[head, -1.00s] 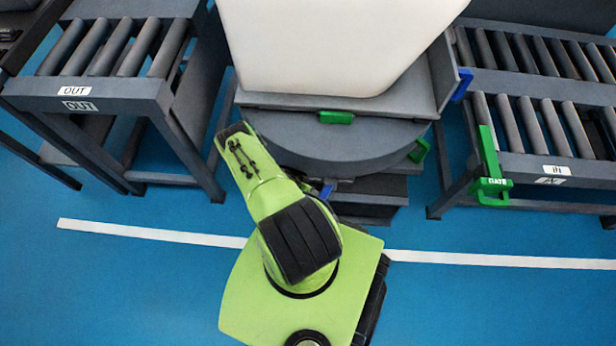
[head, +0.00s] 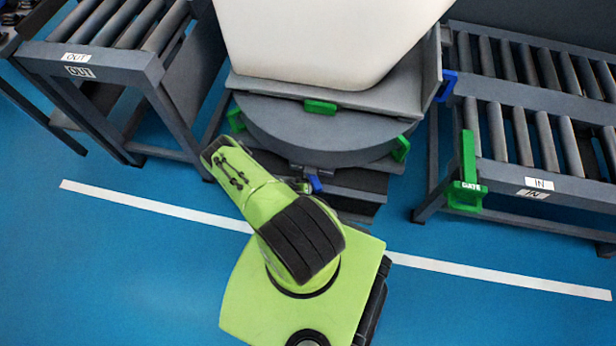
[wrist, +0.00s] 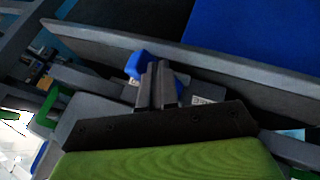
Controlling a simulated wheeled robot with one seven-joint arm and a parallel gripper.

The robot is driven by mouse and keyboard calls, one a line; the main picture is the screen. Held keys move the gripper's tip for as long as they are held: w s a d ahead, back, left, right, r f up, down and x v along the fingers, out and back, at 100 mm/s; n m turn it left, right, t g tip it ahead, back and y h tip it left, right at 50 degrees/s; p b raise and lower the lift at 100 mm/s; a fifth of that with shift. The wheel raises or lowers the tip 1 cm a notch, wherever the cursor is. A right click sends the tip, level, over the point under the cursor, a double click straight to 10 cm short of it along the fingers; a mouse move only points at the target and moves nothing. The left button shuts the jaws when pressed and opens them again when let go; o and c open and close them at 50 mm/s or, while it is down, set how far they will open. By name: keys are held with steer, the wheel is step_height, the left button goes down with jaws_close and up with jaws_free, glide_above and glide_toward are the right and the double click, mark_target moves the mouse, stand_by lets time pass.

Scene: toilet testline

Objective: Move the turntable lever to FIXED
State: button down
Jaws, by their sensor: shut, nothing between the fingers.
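The turntable (head: 330,133) is a grey disc under a big white block, with green tabs on its rim. A small blue lever (head: 315,184) sits low at its front, just right of my arm's end. In the wrist view a blue handle (wrist: 140,66), likely this lever, stands at the fingertips. My gripper (wrist: 158,68) is shut and empty, with its fingers just right of and partly in front of the blue handle. Whether they touch I cannot tell.
The OUT roller conveyor (head: 105,50) stands at the left. The IN roller conveyor (head: 530,150) stands at the right with a green GATE handle (head: 467,175). The blue floor (head: 130,270) with a white line is clear around my base.

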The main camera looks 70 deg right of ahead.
steer(key=shift+s+d, duration=0.1)
steer(key=shift+s, duration=0.45)
